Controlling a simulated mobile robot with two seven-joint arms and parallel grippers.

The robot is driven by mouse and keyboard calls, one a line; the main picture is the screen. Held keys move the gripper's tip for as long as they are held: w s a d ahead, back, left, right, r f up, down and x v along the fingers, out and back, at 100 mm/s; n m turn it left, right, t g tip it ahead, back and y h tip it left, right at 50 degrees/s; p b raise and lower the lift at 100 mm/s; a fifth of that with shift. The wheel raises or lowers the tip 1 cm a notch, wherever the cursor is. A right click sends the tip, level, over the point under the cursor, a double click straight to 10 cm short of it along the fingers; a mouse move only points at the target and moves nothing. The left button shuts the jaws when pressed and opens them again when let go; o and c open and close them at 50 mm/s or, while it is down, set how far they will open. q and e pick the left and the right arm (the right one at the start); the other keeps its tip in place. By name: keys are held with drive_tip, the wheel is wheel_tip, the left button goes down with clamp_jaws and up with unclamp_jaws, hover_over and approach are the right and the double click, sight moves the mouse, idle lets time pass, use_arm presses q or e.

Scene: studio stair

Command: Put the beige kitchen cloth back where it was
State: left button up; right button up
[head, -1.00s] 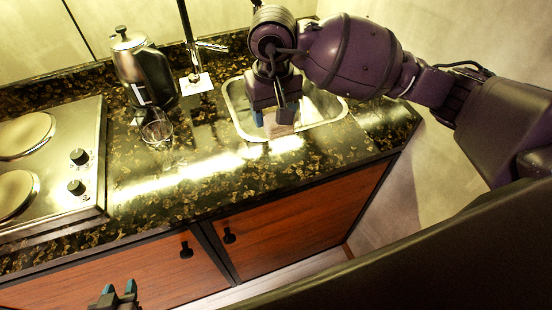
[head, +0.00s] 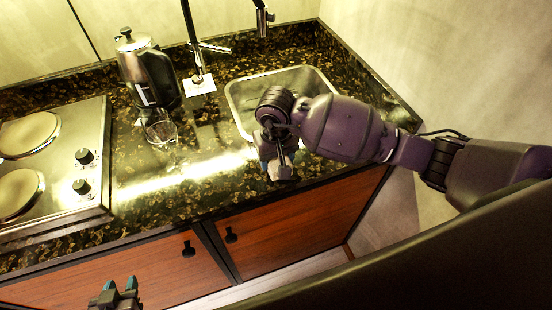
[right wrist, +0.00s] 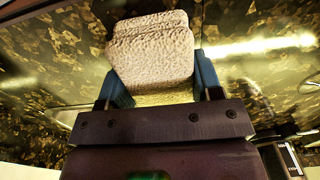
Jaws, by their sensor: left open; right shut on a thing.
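The beige kitchen cloth (right wrist: 150,48) is a folded, textured pad in the right wrist view. My right gripper (right wrist: 160,85) is shut on it, with a blue finger at each side. In the head view my right gripper (head: 277,170) is over the counter's front strip, just in front of the sink. There the cloth is mostly hidden by the gripper, with only a small pale patch showing. I cannot tell whether the cloth touches the counter. My left gripper (head: 118,288) is open and empty at the bottom left, in front of the cabinet doors.
The steel sink (head: 240,108) is set in the dark speckled counter (head: 130,190). A kettle (head: 150,75), a clear glass (head: 160,130) and a faucet (head: 193,40) stand left of it. The hob (head: 55,165) is at far left. The counter between hob and sink is mostly clear.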

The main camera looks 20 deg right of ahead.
drive_tip(key=shift+f, duration=0.55)
drive_tip(key=shift+f, duration=0.1)
drive_tip(key=shift+f, duration=0.1)
drive_tip(key=o, duration=0.8)
drive_tip(key=shift+o, duration=0.2)
drive_tip(key=shift+r, duration=0.3)
wheel_tip(320, 180, up, 12)
drive_tip(key=shift+f+b, duration=0.1)
drive_tip(key=shift+b, duration=0.5)
